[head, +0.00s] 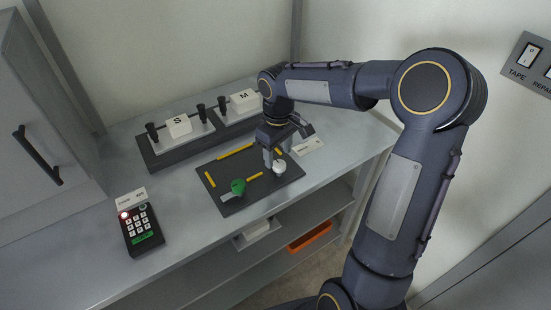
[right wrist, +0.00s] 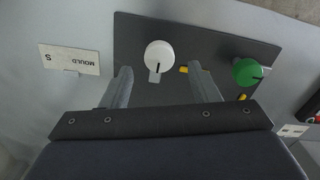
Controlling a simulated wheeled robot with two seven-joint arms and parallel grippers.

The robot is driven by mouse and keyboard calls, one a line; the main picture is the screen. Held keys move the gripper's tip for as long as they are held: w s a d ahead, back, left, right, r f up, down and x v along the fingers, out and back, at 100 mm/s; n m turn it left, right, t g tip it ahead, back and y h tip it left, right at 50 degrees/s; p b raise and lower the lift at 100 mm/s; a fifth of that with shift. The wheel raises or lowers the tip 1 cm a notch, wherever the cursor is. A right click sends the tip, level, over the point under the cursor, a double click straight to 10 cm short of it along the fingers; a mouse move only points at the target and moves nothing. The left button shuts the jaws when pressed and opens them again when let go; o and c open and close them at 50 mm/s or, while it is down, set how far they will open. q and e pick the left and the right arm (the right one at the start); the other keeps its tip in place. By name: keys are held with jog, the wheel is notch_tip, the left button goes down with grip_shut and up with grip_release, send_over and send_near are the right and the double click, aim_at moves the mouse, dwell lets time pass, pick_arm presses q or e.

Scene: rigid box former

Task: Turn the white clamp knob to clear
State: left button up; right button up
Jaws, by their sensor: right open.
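The white clamp knob (head: 279,167) sits on the dark plate (head: 238,207) on the bench, near the plate's right side. It also shows in the right wrist view (right wrist: 159,56), round, with a small grey tab at its lower edge. A green knob (head: 238,187) stands on the same plate to its left. It shows at the right in the right wrist view (right wrist: 247,71). My right gripper (head: 276,158) is open, with its fingers (right wrist: 163,85) spread beside and just short of the white knob. I cannot tell any contact. My left gripper is not in view.
Yellow strips (head: 236,151) lie on the plate. Behind it stands a dark rack (head: 165,158) with blocks marked S and M. A keypad (head: 142,229) with a red light is at left. A "MOULD S" card (right wrist: 69,59) lies beside the plate. An orange tray (head: 310,237) sits below.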

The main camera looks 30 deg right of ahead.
aim_at(278, 163)
jog(key=shift+f, duration=1.6)
jog(key=shift+c, duration=0.4)
jog(key=c, duration=0.9)
